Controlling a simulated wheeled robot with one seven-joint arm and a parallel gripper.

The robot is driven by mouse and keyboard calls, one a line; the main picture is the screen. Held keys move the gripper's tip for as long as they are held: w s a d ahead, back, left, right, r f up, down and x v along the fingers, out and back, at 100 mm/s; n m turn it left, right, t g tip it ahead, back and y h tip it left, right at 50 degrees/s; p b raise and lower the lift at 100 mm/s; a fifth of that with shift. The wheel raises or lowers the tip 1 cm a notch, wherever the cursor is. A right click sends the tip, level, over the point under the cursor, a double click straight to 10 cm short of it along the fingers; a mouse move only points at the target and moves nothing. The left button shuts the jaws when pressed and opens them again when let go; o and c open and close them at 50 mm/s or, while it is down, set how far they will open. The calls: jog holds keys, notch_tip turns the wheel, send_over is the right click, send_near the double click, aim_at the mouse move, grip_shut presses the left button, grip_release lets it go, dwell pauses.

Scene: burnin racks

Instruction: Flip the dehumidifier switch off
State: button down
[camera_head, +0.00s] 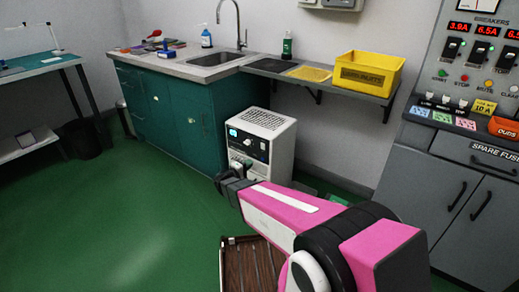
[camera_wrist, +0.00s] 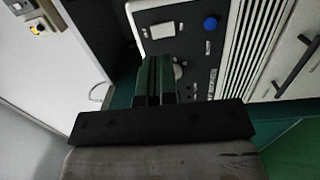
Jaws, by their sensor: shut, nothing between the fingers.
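The dehumidifier (camera_head: 268,122) is a white box with a grilled top and a dark front panel, standing on the green floor at the end of the teal cabinets. My gripper (camera_head: 231,174) is shut and empty in front of its front face. In the wrist view, the gripper's dark fingers (camera_wrist: 154,68) lie together over part of the dehumidifier's panel (camera_wrist: 188,46). A pale screen (camera_wrist: 162,31), a blue round knob (camera_wrist: 210,23) and part of a round dial show there. The fingers hide part of the panel. I cannot make out the switch or its position, nor whether the fingers touch the panel.
A teal cabinet (camera_head: 165,108) with a sink stands left of the dehumidifier. A wall shelf (camera_head: 310,82) with a yellow bin (camera_head: 367,75) is above right. A grey breaker cabinet (camera_head: 453,190) stands at right. The green floor (camera_head: 120,215) at left is clear.

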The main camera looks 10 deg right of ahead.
aim_at(262, 145)
jog(key=a+t, duration=0.1)
jog(key=w+a+n+t, duration=0.1)
jog(key=shift+a, duration=0.35)
jog(key=x, duration=1.4)
jog(key=shift+f, duration=0.2)
jog(key=shift+w+d+r, duration=0.1)
jog(key=shift+w+d, duration=0.05)
jog(key=shift+w, duration=0.05)
jog(key=shift+s, duration=0.1)
jog(key=shift+s+a, duration=0.25)
jog(key=shift+a, duration=0.15)
jog(key=s+a+r, duration=0.1)
jog(key=s+a, duration=0.8)
jog(key=shift+s+r, duration=0.2)
jog(key=shift+r, duration=0.15)
